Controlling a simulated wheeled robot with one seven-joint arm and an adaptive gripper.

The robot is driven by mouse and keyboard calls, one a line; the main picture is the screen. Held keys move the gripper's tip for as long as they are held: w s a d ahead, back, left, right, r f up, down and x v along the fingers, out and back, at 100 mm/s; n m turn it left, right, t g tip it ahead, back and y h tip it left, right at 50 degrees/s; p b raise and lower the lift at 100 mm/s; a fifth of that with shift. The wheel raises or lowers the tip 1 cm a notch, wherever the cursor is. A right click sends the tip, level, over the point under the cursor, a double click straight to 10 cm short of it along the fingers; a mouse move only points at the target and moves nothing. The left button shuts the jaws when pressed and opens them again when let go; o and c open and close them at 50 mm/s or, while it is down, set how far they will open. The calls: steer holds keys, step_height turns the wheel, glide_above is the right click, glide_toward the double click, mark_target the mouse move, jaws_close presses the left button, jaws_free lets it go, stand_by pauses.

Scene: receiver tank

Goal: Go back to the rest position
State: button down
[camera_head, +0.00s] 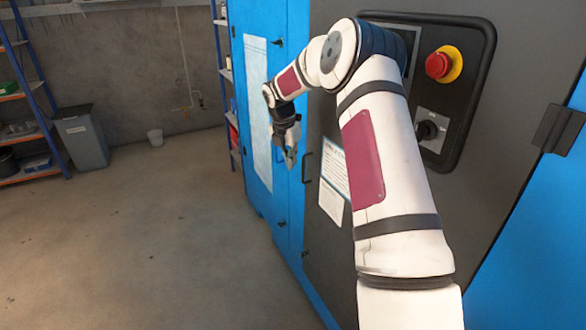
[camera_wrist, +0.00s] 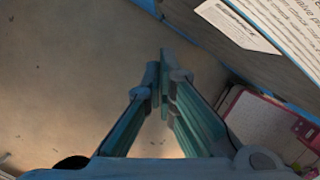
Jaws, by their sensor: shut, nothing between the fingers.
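My gripper (camera_head: 290,160) hangs at the end of my bent arm in the head view, pointing down. It is in front of the blue and grey cabinet (camera_head: 258,120), near its left part. In the wrist view my gripper (camera_wrist: 165,85) is shut and its fingertips meet with nothing between them. Bare floor lies below the fingers. Part of the cabinet front is hidden behind my arm.
A red emergency button (camera_head: 438,65) and a black rotary switch (camera_head: 430,130) sit on the panel right of my arm. A dark handle (camera_head: 558,128) juts out at the right. The floor (camera_head: 140,240) at left is clear.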

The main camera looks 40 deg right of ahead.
steer(key=s+a+r+m+t+p, duration=0.15)
steer(key=s+a+r+m, duration=0.35)
steer(key=s+a+r, duration=0.55)
steer(key=s+a+r+m+p, duration=0.3)
steer(key=s+a+r+m, duration=0.35)
steer(key=r, duration=0.65)
steer(key=s+a+r+m+t+y+p, duration=0.1)
steer(key=s+a+m, duration=0.4)
steer(key=s, duration=0.9)
steer(key=s+a+r+m+y+p, duration=0.1)
steer(key=s+a+m+p, duration=0.2)
steer(key=s, duration=1.1)
steer(key=a+m, duration=0.3)
steer(key=shift+s+r+t+p, duration=0.2)
steer(key=shift+s+t+p, duration=0.05)
steer(key=shift+t+p, duration=0.1)
